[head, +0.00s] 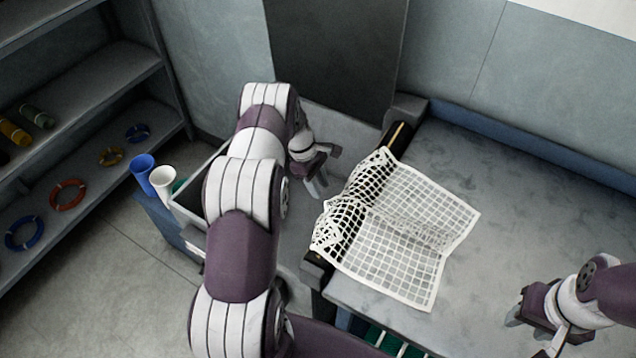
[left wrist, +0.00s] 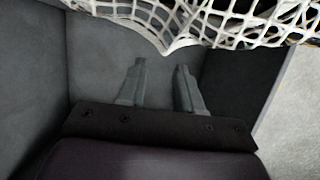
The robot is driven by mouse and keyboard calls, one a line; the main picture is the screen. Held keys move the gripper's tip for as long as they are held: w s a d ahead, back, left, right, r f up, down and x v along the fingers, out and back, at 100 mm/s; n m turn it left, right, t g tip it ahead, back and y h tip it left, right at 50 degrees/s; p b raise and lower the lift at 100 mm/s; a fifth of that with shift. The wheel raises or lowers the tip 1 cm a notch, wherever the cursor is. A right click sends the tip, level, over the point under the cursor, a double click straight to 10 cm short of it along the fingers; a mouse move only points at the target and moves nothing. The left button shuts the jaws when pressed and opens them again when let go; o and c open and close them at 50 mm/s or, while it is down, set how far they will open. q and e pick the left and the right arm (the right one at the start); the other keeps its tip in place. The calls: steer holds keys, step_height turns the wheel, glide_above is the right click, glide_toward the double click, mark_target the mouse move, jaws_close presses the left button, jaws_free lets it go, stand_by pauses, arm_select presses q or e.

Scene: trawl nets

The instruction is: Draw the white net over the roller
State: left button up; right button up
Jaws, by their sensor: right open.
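The white net (head: 412,230) lies on the grey table, flat on its right part and bunched along its left edge. The bunched part lies across the dark roller (head: 397,137), which runs along the table's left edge; its middle is hidden under the net. My left gripper (head: 319,192) is left of the roller, fingers pointing down, beside the bunched edge. In the left wrist view the left gripper (left wrist: 160,68) is open and empty, with the net's edge (left wrist: 165,42) just beyond the fingertips. My right gripper (head: 513,318) is open and empty over the table, right of the net.
The table (head: 540,210) is bare right of the net, with a blue rail (head: 520,138) behind it. A grey bin (head: 190,205) stands left of my left arm, near a blue cup (head: 143,172) and a white cup (head: 163,180). Shelves with coloured rings stand far left.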

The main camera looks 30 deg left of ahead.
arm_select(q)
steer(key=o, duration=1.2)
steer(key=r+y+p, duration=0.1)
steer(key=r+p, duration=0.2)
steer(key=a+r+y+p, duration=0.1)
steer(key=r+p, duration=0.1)
steer(key=p, duration=0.1)
steer(key=shift+a+r, duration=0.1)
steer(key=shift+r, duration=0.3)
steer(key=shift+r, duration=0.1)
step_height(320, 180, up, 12)
steer(key=a+b, duration=0.2)
steer(key=shift+s+d+r+m+t+y, duration=0.3)
steer(key=shift+s+d+r+m, duration=0.8)
steer(key=shift+s+d+m, duration=2.1)
steer(key=shift+s+d+r+m+t+y, duration=0.25)
steer(key=shift+s+d+r+m, duration=0.8)
steer(key=shift+s+d+m, duration=2.15)
steer(key=shift+s+d+r+m+t+y, duration=0.15)
steer(key=shift+s+d+r+m+y, duration=0.65)
steer(key=shift+s+d+m, duration=2.4)
